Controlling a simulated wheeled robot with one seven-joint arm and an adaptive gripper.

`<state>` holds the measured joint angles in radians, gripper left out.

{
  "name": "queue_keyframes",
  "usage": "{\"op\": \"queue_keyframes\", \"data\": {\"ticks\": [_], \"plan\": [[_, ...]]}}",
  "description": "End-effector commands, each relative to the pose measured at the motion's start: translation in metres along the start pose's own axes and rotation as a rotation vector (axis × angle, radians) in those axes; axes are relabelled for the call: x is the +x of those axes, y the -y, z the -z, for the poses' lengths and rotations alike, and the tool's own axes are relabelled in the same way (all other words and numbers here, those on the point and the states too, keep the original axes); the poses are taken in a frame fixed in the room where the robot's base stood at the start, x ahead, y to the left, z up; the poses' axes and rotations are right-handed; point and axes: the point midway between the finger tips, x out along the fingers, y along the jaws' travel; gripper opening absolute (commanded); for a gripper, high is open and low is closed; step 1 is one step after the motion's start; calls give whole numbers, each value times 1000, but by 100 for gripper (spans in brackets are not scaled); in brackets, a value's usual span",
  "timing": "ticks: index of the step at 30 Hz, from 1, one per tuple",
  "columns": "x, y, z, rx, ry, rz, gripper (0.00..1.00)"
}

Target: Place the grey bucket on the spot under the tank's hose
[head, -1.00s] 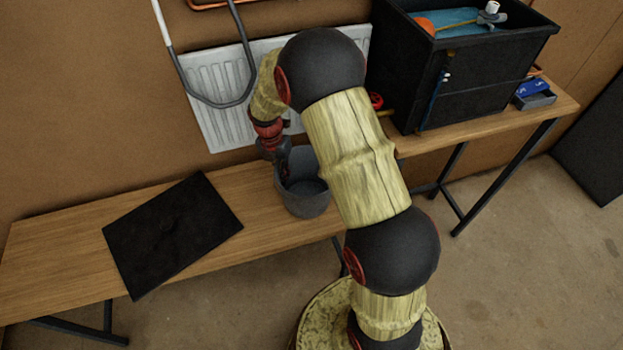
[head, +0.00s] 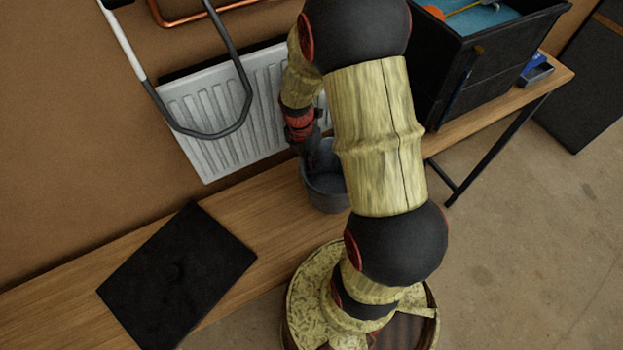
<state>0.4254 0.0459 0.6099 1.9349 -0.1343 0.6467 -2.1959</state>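The grey bucket (head: 327,190) is upright over the wooden bench, in front of the radiator. I cannot tell whether its base touches the bench. My gripper (head: 312,152) is at the bucket's back-left rim and appears shut on it; the fingertips are mostly hidden. The black tank (head: 465,75), with blue water inside, stands on the bench to the right.
The bench (head: 255,205) runs along the wall. A flat black panel (head: 178,275) lies on it at the left. A white radiator (head: 215,115) hangs behind, with a grey bent pipe (head: 243,65) before it. A small blue box (head: 535,65) sits beyond the tank.

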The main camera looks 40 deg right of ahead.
Motion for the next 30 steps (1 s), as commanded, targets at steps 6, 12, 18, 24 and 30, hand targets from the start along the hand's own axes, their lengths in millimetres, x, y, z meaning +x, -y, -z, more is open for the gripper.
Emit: {"op": "queue_keyframes", "data": {"ticks": [6, 12, 18, 24, 30], "plan": [[19, -3, 0, -1, 1, 0, 0], [44, -6, 0, -2, -1, 2, 0], [53, -8, -1, -2, 2, -2, 0], [54, -8, 0, -2, 1, -1, 0], [56, -8, 0, -2, 1, -1, 9]]}}
